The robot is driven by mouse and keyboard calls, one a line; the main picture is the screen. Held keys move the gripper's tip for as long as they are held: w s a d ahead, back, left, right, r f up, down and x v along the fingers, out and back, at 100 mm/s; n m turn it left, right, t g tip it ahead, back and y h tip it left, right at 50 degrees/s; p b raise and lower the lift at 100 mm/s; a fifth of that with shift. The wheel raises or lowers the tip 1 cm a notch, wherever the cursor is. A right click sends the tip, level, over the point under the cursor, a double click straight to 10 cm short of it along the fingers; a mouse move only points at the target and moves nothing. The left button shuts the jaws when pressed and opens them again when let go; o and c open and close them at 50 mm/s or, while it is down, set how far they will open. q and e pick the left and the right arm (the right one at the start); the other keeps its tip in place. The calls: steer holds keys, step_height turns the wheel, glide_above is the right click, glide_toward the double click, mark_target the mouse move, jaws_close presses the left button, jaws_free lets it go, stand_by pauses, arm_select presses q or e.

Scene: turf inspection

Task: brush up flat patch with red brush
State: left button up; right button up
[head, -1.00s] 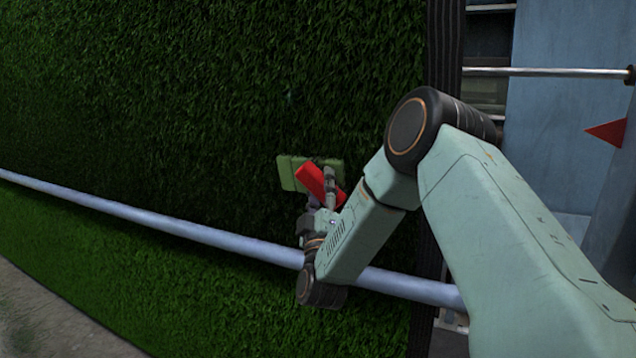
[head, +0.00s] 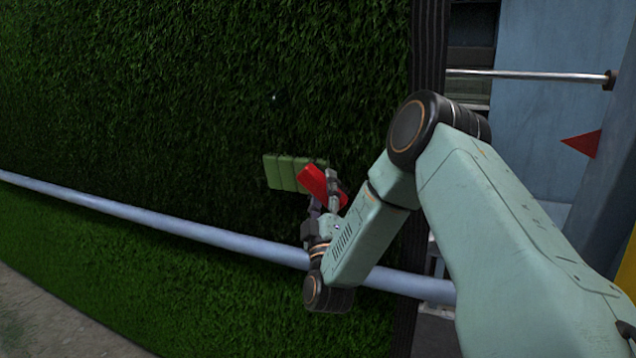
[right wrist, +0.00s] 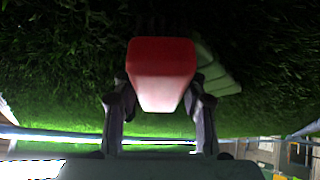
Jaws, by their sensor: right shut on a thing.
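My right gripper (head: 325,200) is shut on the red brush (head: 318,184), just in front of the turf wall. The brush also shows in the right wrist view (right wrist: 161,72), between the two fingers (right wrist: 160,110). A flat green piece with ridges (head: 290,172) shows beside the red part; it also appears behind it in the right wrist view (right wrist: 214,72). I cannot tell whether it touches the turf. The upright turf (head: 180,110) is dark green. No flat patch stands out clearly. My left gripper is not in view.
A pale horizontal rail (head: 150,222) crosses the turf below the brush. A dark post (head: 428,60) edges the turf on the right. Beyond it are a metal bar (head: 530,73), a blue-grey panel (head: 540,120) and a red triangle (head: 582,144).

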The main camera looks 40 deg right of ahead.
mark_target(303, 184)
steer(key=shift+s+r, duration=0.1)
steer(key=shift+s, duration=0.05)
steer(key=shift+w+a+b, duration=0.15)
steer(key=shift+w+b, duration=0.35)
steer(key=shift+w, duration=0.2)
steer(key=shift+w+a+b, duration=0.2)
steer(key=shift+w+b, duration=0.2)
steer(key=shift+w, duration=0.1)
steer(key=shift+w+a+b, duration=0.3)
steer(key=shift+w+b, duration=0.1)
steer(key=shift+w, duration=0.2)
steer(key=shift+w+a+b, duration=0.25)
steer(key=shift+w+b, duration=0.15)
steer(key=shift+w, duration=0.15)
steer(key=shift+w+a+b, duration=0.2)
steer(key=shift+w+b, duration=0.1)
steer(key=shift+w, duration=0.35)
steer(key=shift+w+a, duration=0.2)
steer(key=shift+w, duration=0.1)
steer(key=shift+w+a+b, duration=0.15)
steer(key=shift+w+b, duration=0.3)
steer(key=shift+w, duration=0.15)
steer(key=shift+w+a, duration=0.1)
steer(key=shift+w, duration=0.1)
